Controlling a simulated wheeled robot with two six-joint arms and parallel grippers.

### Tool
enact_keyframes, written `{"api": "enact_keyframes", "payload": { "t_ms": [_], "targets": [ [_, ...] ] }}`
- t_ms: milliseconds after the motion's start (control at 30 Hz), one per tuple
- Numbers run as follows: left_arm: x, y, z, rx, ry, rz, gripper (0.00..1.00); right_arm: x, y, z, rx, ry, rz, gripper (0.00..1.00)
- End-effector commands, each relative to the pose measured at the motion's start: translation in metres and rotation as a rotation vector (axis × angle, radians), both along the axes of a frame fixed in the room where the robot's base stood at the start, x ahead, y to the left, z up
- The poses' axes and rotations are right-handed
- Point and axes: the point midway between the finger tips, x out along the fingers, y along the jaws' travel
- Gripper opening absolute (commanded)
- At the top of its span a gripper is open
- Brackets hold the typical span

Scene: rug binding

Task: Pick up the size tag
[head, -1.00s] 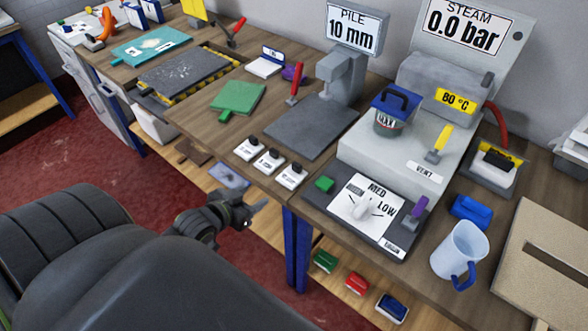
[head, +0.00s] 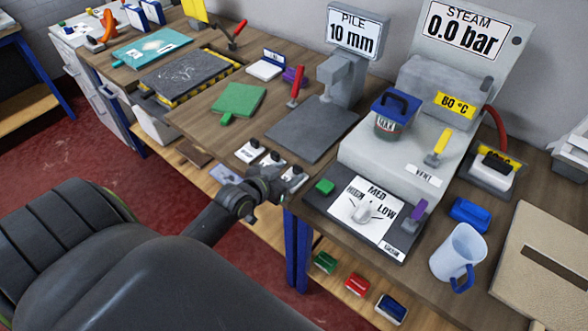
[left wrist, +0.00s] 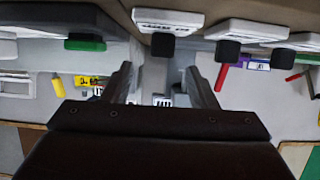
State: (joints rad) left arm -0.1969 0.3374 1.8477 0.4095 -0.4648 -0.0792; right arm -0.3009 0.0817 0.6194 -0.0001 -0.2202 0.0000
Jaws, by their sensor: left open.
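Three small white tags with black knobs stand in a row at the table's front edge: a left one (head: 248,151), a middle one (head: 267,160) and a right one (head: 296,178). Their print is too small to read. My left gripper (head: 270,182) is open and empty, just in front of the row, partly covering the middle and right tags. In the left wrist view its two fingers (left wrist: 162,88) stand apart, with one white tag (left wrist: 168,18) and its black knob above the gap between them. My right gripper is not in view.
A grey pile gauge plate (head: 312,130) lies behind the tags. A green pad (head: 238,100) lies further back left. Below is a lower shelf with coloured blocks (head: 357,284).

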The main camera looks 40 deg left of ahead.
Motion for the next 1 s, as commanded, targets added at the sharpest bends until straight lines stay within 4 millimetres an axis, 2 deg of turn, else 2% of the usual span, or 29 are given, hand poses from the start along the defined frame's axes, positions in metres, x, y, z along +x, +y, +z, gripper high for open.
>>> {"api": "enact_keyframes", "payload": {
  "t_ms": [267,700,1000],
  "targets": [
    [0.013,-0.001,-0.006,-0.002,0.001,0.001,0.53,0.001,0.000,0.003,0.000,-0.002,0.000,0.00],
    [0.053,-0.002,-0.026,0.000,0.000,0.000,0.53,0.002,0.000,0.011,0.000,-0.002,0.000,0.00],
    [0.054,-0.002,-0.028,0.000,0.000,0.000,0.53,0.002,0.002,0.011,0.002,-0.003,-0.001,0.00]
  ]
}}
